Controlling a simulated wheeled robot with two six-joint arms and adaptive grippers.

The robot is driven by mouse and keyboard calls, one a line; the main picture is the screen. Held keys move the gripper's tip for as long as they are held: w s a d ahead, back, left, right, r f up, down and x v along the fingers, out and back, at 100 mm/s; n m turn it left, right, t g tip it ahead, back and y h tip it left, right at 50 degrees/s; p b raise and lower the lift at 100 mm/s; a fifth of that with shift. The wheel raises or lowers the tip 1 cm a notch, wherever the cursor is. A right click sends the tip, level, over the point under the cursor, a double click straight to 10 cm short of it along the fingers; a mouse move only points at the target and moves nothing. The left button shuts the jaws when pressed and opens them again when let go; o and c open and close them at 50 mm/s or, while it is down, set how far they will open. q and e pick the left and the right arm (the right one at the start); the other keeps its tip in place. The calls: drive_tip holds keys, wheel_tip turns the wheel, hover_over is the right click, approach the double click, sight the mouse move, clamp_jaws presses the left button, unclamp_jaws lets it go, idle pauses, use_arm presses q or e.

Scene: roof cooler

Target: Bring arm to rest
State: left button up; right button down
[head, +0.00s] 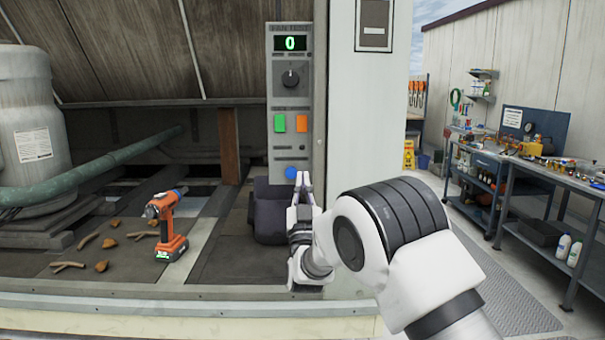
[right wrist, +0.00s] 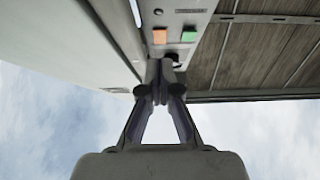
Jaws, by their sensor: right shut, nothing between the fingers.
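My right gripper (head: 301,190) is shut and empty in the head view. It is in front of the lower end of the grey control panel (head: 290,152), close to its blue button (head: 291,173). I cannot tell whether it touches the panel. In the right wrist view the shut fingertips (right wrist: 161,68) point toward the panel, below its orange button (right wrist: 159,36) and green button (right wrist: 189,35). The panel's display reads 0. My left gripper is not in view.
An orange drill (head: 167,228) stands on the cooler floor, beside scattered twigs and leaves (head: 100,243). A dark box (head: 271,211) sits behind my gripper. A white post (head: 366,110) rises right of the panel. Workbenches (head: 545,160) stand far right.

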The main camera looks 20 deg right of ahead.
drive_tip(key=s+d+f+n+g+y, duration=0.1)
drive_tip(key=d+f+g, duration=0.15)
drive_tip(key=f, duration=0.95)
drive_tip(key=s+d+f+n+g+y, duration=0.1)
drive_tip(key=s+d+f+g, duration=0.15)
drive_tip(key=f, duration=1.05)
drive_tip(key=s+f+g+y, duration=0.1)
drive_tip(key=s+f+g, duration=0.2)
drive_tip(key=s+f, duration=0.45)
drive_tip(key=s+f+g+y, duration=0.1)
drive_tip(key=s+f+g, duration=0.25)
drive_tip(key=f, duration=0.75)
drive_tip(key=s+f+n+g+y, duration=0.1)
drive_tip(key=s+f+g, duration=0.4)
drive_tip(key=s, duration=0.5)
drive_tip(key=s+f+g+y, duration=0.1)
drive_tip(key=s+f+g, duration=0.1)
drive_tip(key=s+f, duration=0.65)
drive_tip(key=s+a+g, duration=0.1)
drive_tip(key=s+g, duration=0.2)
drive_tip(key=s, duration=0.6)
drive_tip(key=s+a+r+g+y, duration=0.1)
drive_tip(key=s+g, duration=0.2)
drive_tip(key=s, duration=0.5)
drive_tip(key=shift+s+a+r, duration=0.15)
drive_tip(key=shift+s+a, duration=0.2)
drive_tip(key=shift+a, duration=0.05)
